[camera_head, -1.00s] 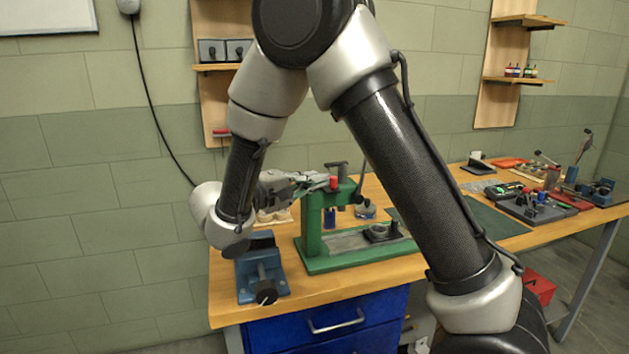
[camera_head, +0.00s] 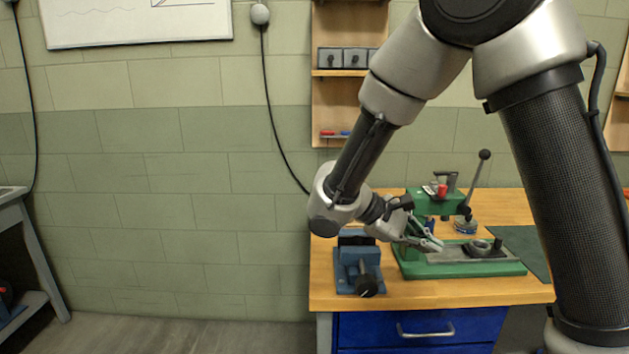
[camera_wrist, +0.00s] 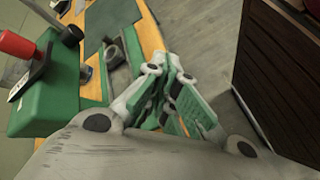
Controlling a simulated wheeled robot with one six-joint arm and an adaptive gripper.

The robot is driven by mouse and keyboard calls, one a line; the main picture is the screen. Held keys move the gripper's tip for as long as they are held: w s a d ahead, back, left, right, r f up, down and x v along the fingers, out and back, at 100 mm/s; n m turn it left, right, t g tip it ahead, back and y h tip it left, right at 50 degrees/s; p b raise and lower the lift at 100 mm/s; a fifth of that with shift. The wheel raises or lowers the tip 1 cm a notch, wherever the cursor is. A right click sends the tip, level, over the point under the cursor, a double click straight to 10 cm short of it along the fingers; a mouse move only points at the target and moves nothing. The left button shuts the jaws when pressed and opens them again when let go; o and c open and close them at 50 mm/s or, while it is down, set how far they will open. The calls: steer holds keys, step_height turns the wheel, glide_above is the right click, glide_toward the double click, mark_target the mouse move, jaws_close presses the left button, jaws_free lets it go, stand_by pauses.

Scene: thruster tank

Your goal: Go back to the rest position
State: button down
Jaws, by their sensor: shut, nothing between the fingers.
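My gripper (camera_head: 432,245) is shut and empty. In the head view it points right, in front of the green press (camera_head: 478,268) on the wooden workbench (camera_head: 415,292). Its fingers overlap the press in the picture; I cannot tell the exact gap. In the wrist view my gripper (camera_wrist: 178,72) shows its fingers together, with the press's green body (camera_wrist: 50,100) and red knob (camera_wrist: 17,45) on the left. My arm is bent, its upper links crossing the right of the head view.
A blue vise (camera_head: 358,265) stands at the bench's left front corner, below my wrist. A blue drawer (camera_head: 420,328) is under the bench top. A grey table (camera_head: 30,235) stands at far left. The floor (camera_head: 190,335) between is clear. A dark slatted cabinet (camera_wrist: 280,75) shows in the wrist view.

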steer(key=s+d+r+m+t+y, duration=0.2)
steer(key=s+d+r+m+y, duration=0.2)
steer(key=s, duration=0.4)
steer(key=s+d+r+m+t+y, duration=0.2)
steer(key=s+d+r+m+y, duration=0.2)
steer(key=s+d+r+y, duration=0.2)
steer(key=s+d+y, duration=0.1)
steer(key=s, duration=0.1)
steer(key=shift+s+d+r+t, duration=0.35)
steer(key=shift+d+r+t, duration=0.05)
stand_by(0.3)
